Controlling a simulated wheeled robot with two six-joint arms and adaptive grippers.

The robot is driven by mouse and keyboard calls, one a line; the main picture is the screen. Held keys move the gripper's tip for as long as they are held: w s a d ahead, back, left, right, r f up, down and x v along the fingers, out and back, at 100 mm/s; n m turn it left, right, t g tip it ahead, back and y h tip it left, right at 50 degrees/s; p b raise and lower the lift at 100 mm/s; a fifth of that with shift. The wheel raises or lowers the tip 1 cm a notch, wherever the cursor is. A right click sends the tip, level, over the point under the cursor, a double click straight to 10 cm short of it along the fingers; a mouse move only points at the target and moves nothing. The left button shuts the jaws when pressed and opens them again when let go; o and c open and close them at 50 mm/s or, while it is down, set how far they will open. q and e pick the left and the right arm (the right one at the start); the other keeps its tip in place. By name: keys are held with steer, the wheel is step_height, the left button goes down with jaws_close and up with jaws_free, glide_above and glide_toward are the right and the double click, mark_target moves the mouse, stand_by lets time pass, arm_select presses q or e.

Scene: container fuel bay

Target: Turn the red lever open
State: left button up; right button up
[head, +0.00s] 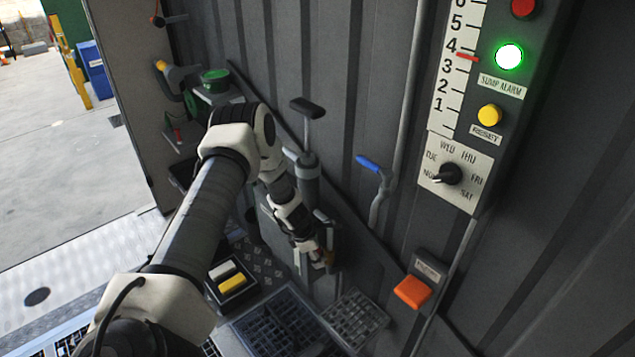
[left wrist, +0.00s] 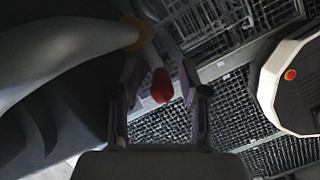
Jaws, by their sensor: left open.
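The red lever (left wrist: 162,86) shows in the left wrist view as a rounded red end between the two fingers of my left gripper (left wrist: 160,88). The fingers stand apart on either side of it, with a visible gap, and do not appear closed on it. In the head view the left gripper (head: 320,256) is low against the corrugated wall, beside a dark fitting, and its own arm partly hides it. The lever's mount is mostly hidden there. My right gripper is in neither view.
A blue-handled pipe lever (head: 368,163) and an orange switch (head: 411,291) are to the right on the wall. A hand pump (head: 307,170) stands above the gripper. Open ground is at far left.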

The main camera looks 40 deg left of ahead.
arm_select(q)
steer(key=shift+r, duration=5.1)
